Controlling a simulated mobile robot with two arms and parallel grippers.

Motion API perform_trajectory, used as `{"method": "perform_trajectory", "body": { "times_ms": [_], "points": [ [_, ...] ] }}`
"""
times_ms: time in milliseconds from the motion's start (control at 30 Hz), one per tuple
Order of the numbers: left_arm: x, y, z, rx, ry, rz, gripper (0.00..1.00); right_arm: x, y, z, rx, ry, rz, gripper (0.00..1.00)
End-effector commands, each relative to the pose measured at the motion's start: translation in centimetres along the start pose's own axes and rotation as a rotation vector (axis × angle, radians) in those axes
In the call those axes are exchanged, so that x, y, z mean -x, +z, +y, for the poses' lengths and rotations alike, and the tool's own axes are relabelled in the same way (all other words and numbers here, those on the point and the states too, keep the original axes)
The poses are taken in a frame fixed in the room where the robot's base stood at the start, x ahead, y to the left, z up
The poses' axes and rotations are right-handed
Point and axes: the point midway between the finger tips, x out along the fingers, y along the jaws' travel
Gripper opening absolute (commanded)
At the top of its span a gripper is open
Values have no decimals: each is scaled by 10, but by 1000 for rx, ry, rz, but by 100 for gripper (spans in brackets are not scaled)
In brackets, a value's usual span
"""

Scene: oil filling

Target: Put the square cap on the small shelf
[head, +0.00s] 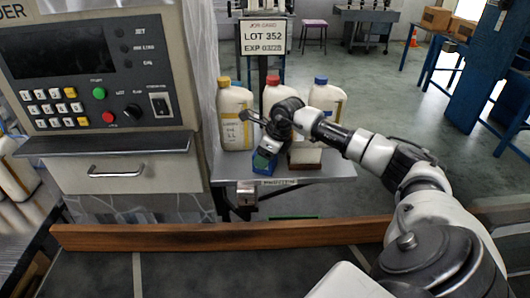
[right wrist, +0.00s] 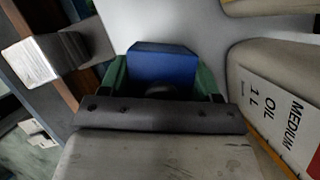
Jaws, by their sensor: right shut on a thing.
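The square cap (head: 263,170) is blue and sits at the fingertips of my right gripper (head: 266,157), low over the front of the small metal shelf (head: 333,168). My right gripper is shut on the cap. In the right wrist view the blue cap (right wrist: 163,64) shows between the green fingertips (right wrist: 163,82), with the pale grey shelf surface around it. The dark gripper body hides part of the cap. I cannot tell whether the cap touches the shelf. My left gripper is not in view.
Oil bottles with a yellow (head: 235,115), a red (head: 272,95) and a blue cap (head: 326,105) stand on the shelf behind my gripper. A small brown and white block (head: 305,157) is just right of it. A wooden rail (head: 200,237) runs in front. A control panel (head: 95,75) stands left.

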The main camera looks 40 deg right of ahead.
Motion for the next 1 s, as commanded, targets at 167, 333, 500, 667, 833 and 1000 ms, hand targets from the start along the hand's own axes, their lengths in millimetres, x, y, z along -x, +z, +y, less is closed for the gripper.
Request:
{"method": "perform_trajectory", "body": {
  "times_ms": [167,333,500,667,833,1000],
  "points": [
    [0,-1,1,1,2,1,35,0,0,0,0,-1,-2,39],
    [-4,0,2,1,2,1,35,-4,-2,0,0,-1,-2,39],
    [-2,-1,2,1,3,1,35,-3,-1,0,0,-1,-2,87],
    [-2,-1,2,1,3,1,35,-3,-1,0,0,-1,-2,88],
    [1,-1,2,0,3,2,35,1,0,0,0,-1,-2,88],
    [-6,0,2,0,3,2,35,21,0,-1,2,-5,-4,88]
  ]
}}
